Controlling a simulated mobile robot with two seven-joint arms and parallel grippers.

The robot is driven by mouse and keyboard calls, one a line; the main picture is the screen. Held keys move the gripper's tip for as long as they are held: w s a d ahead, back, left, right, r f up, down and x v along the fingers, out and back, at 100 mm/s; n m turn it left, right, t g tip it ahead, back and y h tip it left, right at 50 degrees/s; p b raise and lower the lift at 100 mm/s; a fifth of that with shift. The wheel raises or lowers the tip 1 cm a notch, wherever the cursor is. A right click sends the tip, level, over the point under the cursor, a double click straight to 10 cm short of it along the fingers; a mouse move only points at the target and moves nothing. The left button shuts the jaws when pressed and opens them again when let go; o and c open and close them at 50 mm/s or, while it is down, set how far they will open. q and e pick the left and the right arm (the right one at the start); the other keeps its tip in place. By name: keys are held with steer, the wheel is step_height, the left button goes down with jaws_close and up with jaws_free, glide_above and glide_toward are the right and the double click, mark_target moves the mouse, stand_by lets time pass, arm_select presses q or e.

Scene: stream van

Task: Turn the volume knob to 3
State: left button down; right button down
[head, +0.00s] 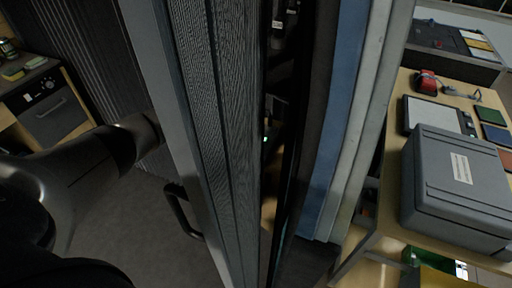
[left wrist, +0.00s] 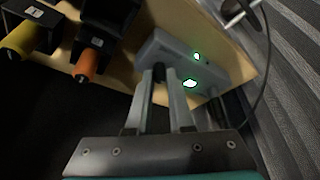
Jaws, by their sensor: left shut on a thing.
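A grey box (left wrist: 207,66) with two glowing green lights shows in the left wrist view, fixed on a light wood surface. My left gripper (left wrist: 167,78) reaches to the near face of this box. Its two fingers are close together, shut on a small dark thing at the box, which I take to be the volume knob. The fingers hide most of it, and no number or pointer can be read. In the head view my left arm comes in from the left, and its gripper is hidden behind a dark ribbed partition. My right gripper is in neither view.
An orange-handled tool (left wrist: 88,62) and a yellow-handled tool (left wrist: 22,38) hang beside the box. A black cable (left wrist: 264,70) loops at its right. The ribbed partition (head: 215,130) has a black handle (head: 181,210). A grey case (head: 455,190) stands on a wooden table at right.

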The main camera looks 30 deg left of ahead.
arm_select(q)
steer(key=m+g+b, duration=0.1)
steer(key=m+b, duration=0.1)
steer(key=m, duration=0.1)
steer(key=shift+w+f+h+b, duration=0.15)
steer(key=shift+h+b, duration=0.15)
steer(key=shift+h, duration=0.1)
steer(key=shift+a+m+g+b, duration=0.1)
steer(key=shift+m+g+b, duration=0.4)
steer(key=shift+m+b, duration=0.7)
steer(key=shift+m, duration=0.3)
steer(key=c, duration=0.8)
jaws_free()
steer(key=p+v, duration=0.2)
steer(key=v, duration=1.3)
steer(key=shift+a, duration=0.25)
